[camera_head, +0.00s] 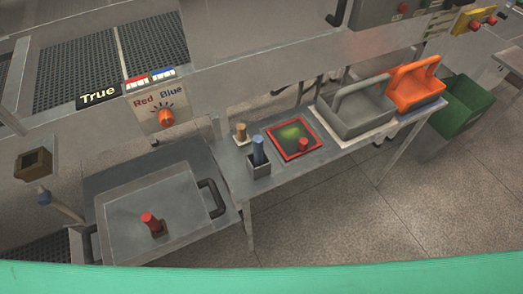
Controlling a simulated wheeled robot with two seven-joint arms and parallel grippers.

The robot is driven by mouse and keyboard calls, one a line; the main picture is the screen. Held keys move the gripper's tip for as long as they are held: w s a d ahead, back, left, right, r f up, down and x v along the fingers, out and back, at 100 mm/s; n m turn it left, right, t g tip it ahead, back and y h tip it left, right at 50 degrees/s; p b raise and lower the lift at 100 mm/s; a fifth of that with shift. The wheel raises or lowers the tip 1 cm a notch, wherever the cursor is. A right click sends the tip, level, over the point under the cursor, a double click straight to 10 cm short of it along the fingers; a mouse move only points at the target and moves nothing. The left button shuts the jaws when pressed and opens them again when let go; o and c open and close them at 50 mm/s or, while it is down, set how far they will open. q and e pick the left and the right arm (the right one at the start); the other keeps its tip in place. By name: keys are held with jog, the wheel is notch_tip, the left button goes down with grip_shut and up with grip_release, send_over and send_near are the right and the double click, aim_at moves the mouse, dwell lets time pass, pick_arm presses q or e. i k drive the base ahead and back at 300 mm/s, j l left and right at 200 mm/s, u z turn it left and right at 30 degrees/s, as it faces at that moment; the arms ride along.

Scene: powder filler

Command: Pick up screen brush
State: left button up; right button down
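No object is labelled as the screen brush, and I cannot tell for certain which one it is. Neither of my grippers is in view.
A grey bin (352,118) and an orange bin (417,88), both handled, stand farther right. A green bin (460,112) stands beyond the table. A steel lid (155,205) with a red knob (151,221) is at left. Open floor (350,215) lies in front.

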aim_at(257, 139)
jog(key=i+l+u, duration=0.25)
jog(key=l, duration=0.15)
jog(key=l+u, duration=0.2)
jog(key=l, duration=0.25)
jog(key=i+l+u, duration=0.25)
jog(key=l, duration=0.2)
jog(key=l+u, duration=0.2)
jog(key=l, duration=0.25)
jog(key=k, duration=0.05)
